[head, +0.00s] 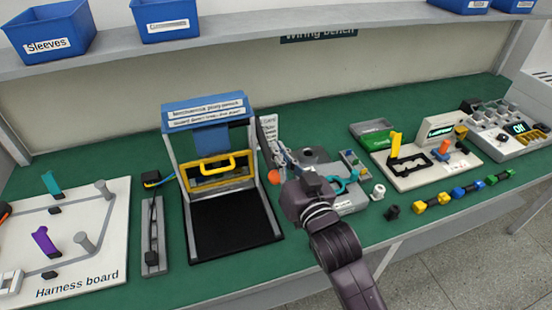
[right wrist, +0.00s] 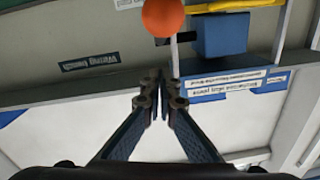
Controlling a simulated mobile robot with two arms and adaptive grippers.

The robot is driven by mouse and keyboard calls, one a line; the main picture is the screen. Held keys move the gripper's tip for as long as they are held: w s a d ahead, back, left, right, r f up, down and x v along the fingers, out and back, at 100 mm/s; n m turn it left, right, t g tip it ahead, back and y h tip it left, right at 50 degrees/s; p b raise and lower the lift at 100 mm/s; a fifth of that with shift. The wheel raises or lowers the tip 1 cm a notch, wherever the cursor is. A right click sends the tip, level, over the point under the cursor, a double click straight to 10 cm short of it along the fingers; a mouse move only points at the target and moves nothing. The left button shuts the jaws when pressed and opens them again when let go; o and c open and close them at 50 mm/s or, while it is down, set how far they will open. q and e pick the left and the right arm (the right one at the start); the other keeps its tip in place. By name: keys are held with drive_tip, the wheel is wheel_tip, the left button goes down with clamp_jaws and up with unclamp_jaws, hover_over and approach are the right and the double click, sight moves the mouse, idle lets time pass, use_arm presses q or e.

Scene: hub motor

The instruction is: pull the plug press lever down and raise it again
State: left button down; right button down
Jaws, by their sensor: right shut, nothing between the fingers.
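The plug press (head: 207,113) has a blue labelled top, grey posts, a yellow-handled guard (head: 209,167) across its front and a black base. Its lever ends in an orange ball knob (head: 273,177), seen beside the press's right post at about mid-height. My left gripper is out of view.
A harness board (head: 80,262) with pegs lies at the left. Right of my arm are a white fixture (head: 425,173), several coloured connectors (head: 457,192) and a tester with a display (head: 515,128). Blue bins (head: 48,35) stand on the shelf above. My right arm covers part of the bench.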

sight(276, 169)
drive_tip(key=shift+w+a+f, duration=0.1)
drive_tip(key=shift+a+f, duration=0.1)
drive_tip(key=shift+f, duration=0.7)
drive_tip(key=shift+a+f, duration=0.2)
drive_tip(key=shift+f, duration=0.7)
